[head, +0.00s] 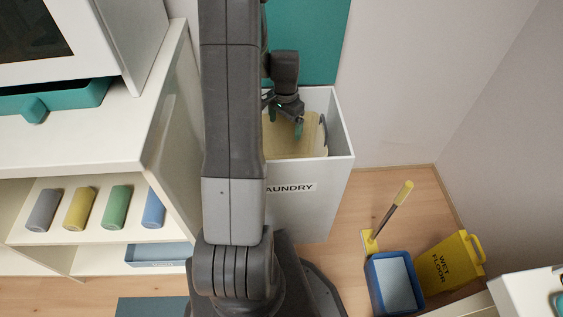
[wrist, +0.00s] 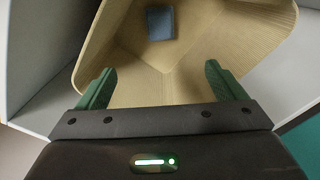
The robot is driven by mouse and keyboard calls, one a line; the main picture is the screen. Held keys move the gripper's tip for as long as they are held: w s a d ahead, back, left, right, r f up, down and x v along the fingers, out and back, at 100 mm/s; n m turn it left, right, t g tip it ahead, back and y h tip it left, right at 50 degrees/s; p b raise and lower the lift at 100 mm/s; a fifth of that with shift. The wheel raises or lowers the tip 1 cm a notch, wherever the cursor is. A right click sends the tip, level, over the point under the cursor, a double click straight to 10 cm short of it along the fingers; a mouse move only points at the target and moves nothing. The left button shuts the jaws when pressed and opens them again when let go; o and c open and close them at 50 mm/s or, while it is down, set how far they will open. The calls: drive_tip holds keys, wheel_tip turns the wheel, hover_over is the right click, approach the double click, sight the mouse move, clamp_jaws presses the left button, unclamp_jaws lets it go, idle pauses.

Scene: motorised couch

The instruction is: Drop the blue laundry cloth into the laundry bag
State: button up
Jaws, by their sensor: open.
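The laundry bag is a tan liner (head: 290,140) inside a white bin marked "LAUNDRY" (head: 300,205). The wrist view looks down into the liner (wrist: 150,85). A dark blue folded cloth (wrist: 160,24) lies at the bottom of the liner, apart from my fingers. My gripper (head: 285,130) is over the bin's opening, with its green fingers pointing down. In the wrist view my gripper (wrist: 160,80) is open with nothing between the fingers. In the head view the cloth inside the bag is hidden.
A white shelf unit (head: 85,145) on the left holds grey, yellow, green and blue rolls (head: 153,208), with a blue tray (head: 158,253) below. A blue bucket (head: 393,280), a yellow-handled mop (head: 395,205) and a yellow wet-floor sign (head: 450,262) stand on the right. A wall is behind the bin.

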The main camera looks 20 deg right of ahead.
wheel_tip(320, 180, up, 14)
drive_tip(key=p, duration=0.2)
drive_tip(key=shift+p, duration=0.3)
drive_tip(key=shift+f, duration=0.15)
wheel_tip(320, 180, down, 14)
drive_tip(key=b, duration=0.2)
wheel_tip(320, 180, up, 6)
drive_tip(key=p, duration=0.3)
drive_tip(key=shift+f, duration=0.25)
drive_tip(key=shift+f, duration=0.1)
